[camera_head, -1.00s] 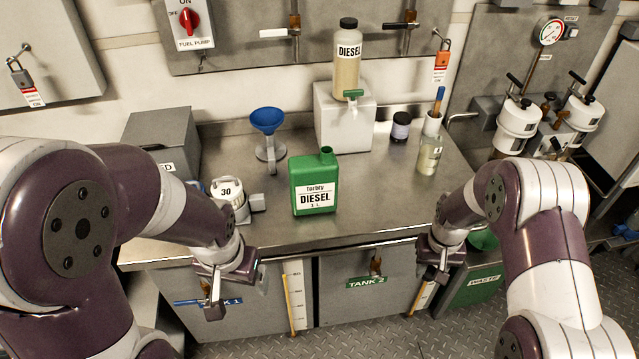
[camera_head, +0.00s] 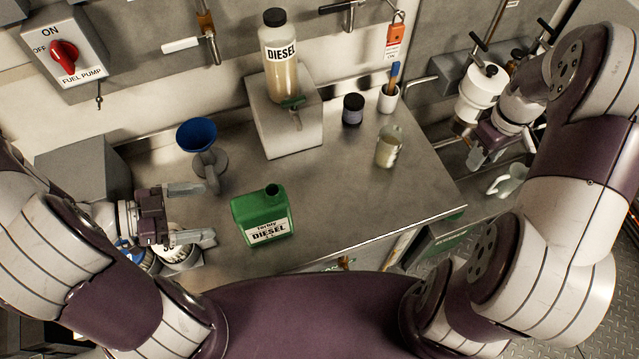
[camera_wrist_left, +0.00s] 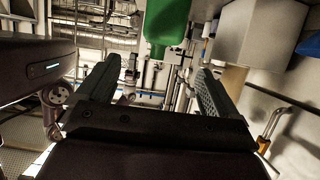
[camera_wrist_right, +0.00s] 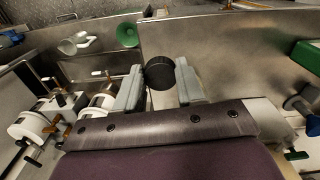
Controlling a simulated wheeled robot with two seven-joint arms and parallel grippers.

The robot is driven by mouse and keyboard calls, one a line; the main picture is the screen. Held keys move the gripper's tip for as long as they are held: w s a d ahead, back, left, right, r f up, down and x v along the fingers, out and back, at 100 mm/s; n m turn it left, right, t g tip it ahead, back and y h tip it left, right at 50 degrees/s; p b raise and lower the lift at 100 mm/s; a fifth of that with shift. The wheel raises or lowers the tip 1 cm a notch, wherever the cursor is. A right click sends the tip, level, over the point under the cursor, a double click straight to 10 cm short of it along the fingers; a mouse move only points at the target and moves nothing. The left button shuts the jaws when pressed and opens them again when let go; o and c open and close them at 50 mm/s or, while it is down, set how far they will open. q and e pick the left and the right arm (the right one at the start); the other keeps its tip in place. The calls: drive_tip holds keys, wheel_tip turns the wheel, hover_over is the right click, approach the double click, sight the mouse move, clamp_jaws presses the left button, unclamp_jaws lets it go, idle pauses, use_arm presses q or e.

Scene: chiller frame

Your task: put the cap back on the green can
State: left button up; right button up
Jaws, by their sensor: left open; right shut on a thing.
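The green can (camera_head: 264,212) stands upright on the steel counter, its neck open and bare at the top. Its green body also shows at the top of the left wrist view (camera_wrist_left: 167,22). My left gripper (camera_head: 205,214) is open and empty, just left of the can, with its fingers pointing toward it. My right gripper (camera_head: 478,158) is off to the right, beyond the counter's right edge. In the right wrist view it is shut on a round black cap (camera_wrist_right: 160,73). The cap cannot be made out in the head view.
A blue funnel (camera_head: 197,135) on a stand is behind the can. A grey block (camera_head: 280,125) carries a diesel bottle (camera_head: 281,60). A dark jar (camera_head: 352,109), a cup (camera_head: 389,99) and a glass (camera_head: 389,147) stand right. White filters (camera_head: 482,92) are near my right gripper.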

sight(253, 207)
drive_tip(key=shift+s+a, duration=0.1)
drive_tip(key=shift+s, duration=0.3)
drive_tip(key=shift+w, duration=0.15)
use_arm(q)
drive_tip(key=x, duration=0.6)
drive_tip(key=shift+s+d+f+p, duration=0.1)
drive_tip(key=shift+d+p, duration=0.1)
drive_tip(key=shift+p, duration=0.15)
use_arm(e)
drive_tip(key=shift+w+r, duration=0.1)
drive_tip(key=shift+r, duration=0.25)
use_arm(q)
drive_tip(key=shift+f, duration=0.15)
use_arm(e)
drive_tip(key=shift+w, duration=0.1)
use_arm(q)
drive_tip(key=shift+d, duration=0.1)
drive_tip(key=shift+d+f, duration=0.15)
drive_tip(key=shift+d, duration=0.15)
use_arm(e)
drive_tip(key=shift+r, duration=0.1)
use_arm(q)
drive_tip(key=x, duration=0.3)
drive_tip(key=p+x, duration=0.1)
drive_tip(key=shift+w+f, duration=0.35)
drive_tip(key=shift+f, duration=0.15)
use_arm(e)
drive_tip(key=shift+r, duration=0.35)
